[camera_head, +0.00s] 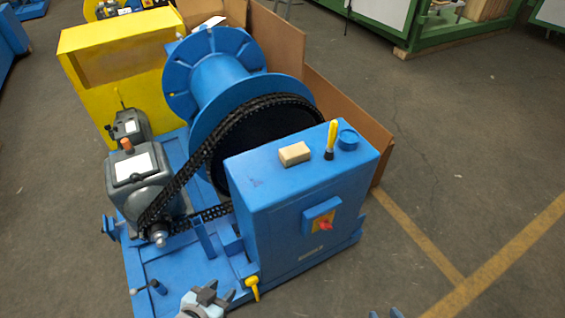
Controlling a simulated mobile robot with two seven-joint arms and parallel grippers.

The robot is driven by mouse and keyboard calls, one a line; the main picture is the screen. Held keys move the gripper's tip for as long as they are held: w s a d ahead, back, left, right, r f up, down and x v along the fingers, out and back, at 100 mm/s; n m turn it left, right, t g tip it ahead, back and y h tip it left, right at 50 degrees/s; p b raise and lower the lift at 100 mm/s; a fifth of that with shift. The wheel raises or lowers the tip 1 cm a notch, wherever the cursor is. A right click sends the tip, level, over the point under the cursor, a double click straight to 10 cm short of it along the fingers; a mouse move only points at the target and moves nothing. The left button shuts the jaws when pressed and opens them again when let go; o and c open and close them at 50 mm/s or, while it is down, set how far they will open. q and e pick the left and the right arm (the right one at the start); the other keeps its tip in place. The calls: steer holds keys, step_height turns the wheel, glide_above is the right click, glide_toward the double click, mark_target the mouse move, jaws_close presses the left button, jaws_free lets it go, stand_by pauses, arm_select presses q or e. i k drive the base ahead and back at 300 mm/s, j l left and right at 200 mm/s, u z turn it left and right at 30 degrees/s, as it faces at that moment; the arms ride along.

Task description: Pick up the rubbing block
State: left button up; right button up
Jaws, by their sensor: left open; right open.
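The rubbing block (294,154) is a small tan block lying flat on top of the blue cabinet (300,195), left of a yellow-handled tool. My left gripper (220,293) is open and empty at the bottom edge, in front of the blue base and well below the block in the picture. My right gripper (385,314) barely shows at the bottom edge, right of the cabinet. Only its open tips are in view, and they are far from the block.
The yellow-handled tool (331,140) stands upright beside a round blue cup (348,139) on the cabinet top. A black chain (190,168) runs to a large wheel behind the cabinet. A red switch (325,226) and yellow lever (253,286) stick out. The floor at right is clear.

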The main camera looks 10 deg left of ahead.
mark_target(291, 155)
steer(key=i+l, duration=0.2)
steer(key=l, duration=0.15)
steer(key=i+l+u, duration=0.1)
steer(key=l, duration=0.25)
steer(key=i+l, duration=0.4)
steer(key=l, duration=0.3)
steer(key=i+l+u, duration=0.1)
steer(key=l, duration=0.3)
steer(key=i+j, duration=0.05)
